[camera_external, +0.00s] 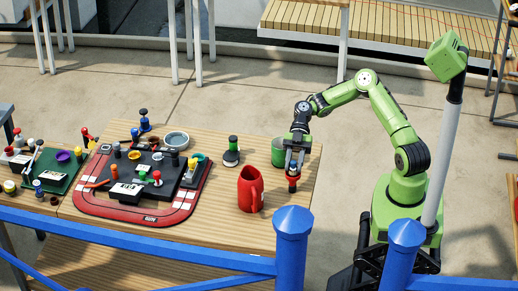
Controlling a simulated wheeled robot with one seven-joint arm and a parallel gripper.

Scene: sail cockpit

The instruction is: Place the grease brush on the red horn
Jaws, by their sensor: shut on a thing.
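My gripper (294,158) points down over the right end of the wooden table, shut on a small upright thing with red and dark bands (292,181), which I take to be the grease brush. The fingers cover its upper part. Whether its lower end touches the table I cannot tell. A red, jug-like thing (251,189) stands upright to the left of my gripper, apart from it, near the table's front edge. It is the largest red thing near my gripper and may be the red horn, but its shape is too small to be sure.
A green cup (278,152) stands just left of my gripper. A red-edged board (92,206) with several small things fills the table's middle. A blue railing (150,246) crosses in front.

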